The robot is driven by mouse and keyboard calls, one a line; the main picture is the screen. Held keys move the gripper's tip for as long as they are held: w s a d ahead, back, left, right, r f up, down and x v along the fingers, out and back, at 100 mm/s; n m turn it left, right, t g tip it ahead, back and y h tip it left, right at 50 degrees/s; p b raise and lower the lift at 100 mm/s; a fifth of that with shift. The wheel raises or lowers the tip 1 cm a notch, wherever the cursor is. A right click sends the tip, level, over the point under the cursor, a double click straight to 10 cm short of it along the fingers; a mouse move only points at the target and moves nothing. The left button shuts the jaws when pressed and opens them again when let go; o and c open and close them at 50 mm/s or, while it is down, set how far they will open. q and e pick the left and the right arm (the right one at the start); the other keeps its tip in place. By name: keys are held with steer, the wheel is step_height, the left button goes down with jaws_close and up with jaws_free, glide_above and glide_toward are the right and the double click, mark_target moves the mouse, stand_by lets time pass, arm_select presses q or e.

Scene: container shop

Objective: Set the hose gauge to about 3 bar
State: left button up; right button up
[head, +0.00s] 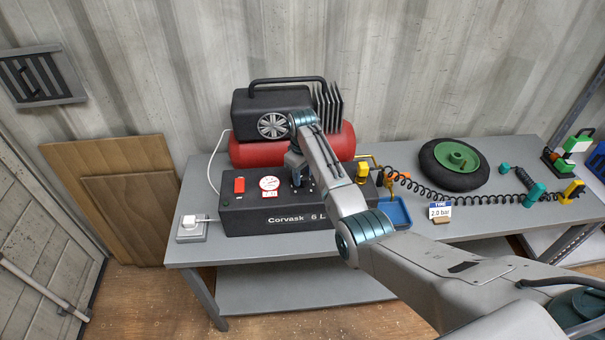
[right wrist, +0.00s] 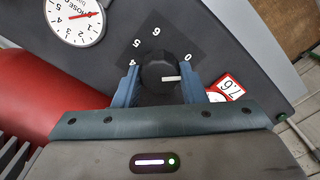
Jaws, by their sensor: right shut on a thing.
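A black regulator knob (right wrist: 158,72) on the compressor panel sits between the blue fingers of my right gripper (right wrist: 158,88), which is shut on it. The knob's white mark points right, a little clockwise of the 0; 4, 5 and 6 show on its scale, and the fingers hide other numbers. The white hose gauge (right wrist: 72,18) is partly cut off in the right wrist view. Its red needle points right, towards the low end; I cannot read it exactly. In the head view my right gripper (head: 297,178) is at the compressor panel (head: 248,216). My left gripper is out of view.
Another gauge (head: 269,183) has a red-bordered 7.6 label, beside a red switch (head: 239,186). The red tank (head: 252,153) is behind. A coiled hose (head: 430,192), green-rimmed wheel (head: 455,164), blue tray (head: 395,212) and 2.0 bar card (head: 440,212) are on the right.

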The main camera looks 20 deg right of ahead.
steer(key=shift+m, duration=1.1)
steer(key=m, duration=0.4)
steer(key=shift+m, duration=0.3)
steer(key=m, duration=1.2)
steer(key=shift+m, duration=0.3)
steer(key=m, duration=0.3)
steer(key=shift+m, duration=0.3)
steer(key=shift+r+m, duration=0.1)
steer(key=shift+m, duration=1.8)
steer(key=shift+w, duration=0.1)
